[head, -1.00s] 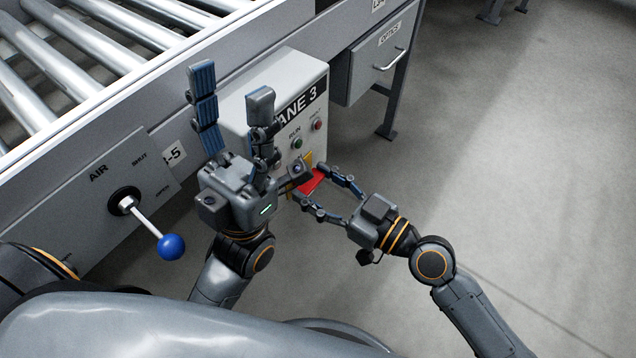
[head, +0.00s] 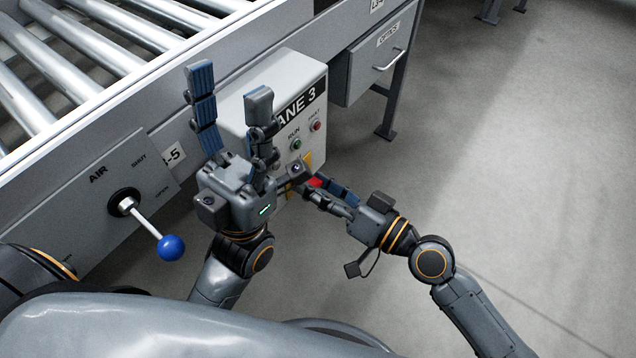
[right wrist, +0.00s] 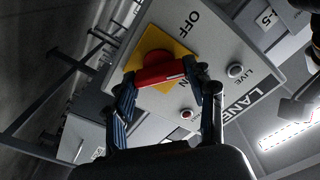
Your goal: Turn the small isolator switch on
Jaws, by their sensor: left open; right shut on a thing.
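The isolator's red handle (head: 316,182) is on the front of the grey LANE 3 box (head: 235,108). In the right wrist view the red handle (right wrist: 160,75) crosses a yellow plate (right wrist: 148,47). The OFF label is clear of it; another label, ending in N, is partly covered near its right end. My right gripper (head: 322,190) is shut on the handle, a finger at each end in the wrist view (right wrist: 160,80). My left gripper (head: 230,85) is open and empty, fingers up, in front of the box, hiding part of it and the plate.
A blue-knobbed AIR lever (head: 171,247) sticks out at the left. A roller conveyor (head: 75,75) runs behind. The box also has a green RUN button (head: 296,144) and a red button (head: 316,127). A grey drawer (head: 385,60) is beyond. The floor at right is clear.

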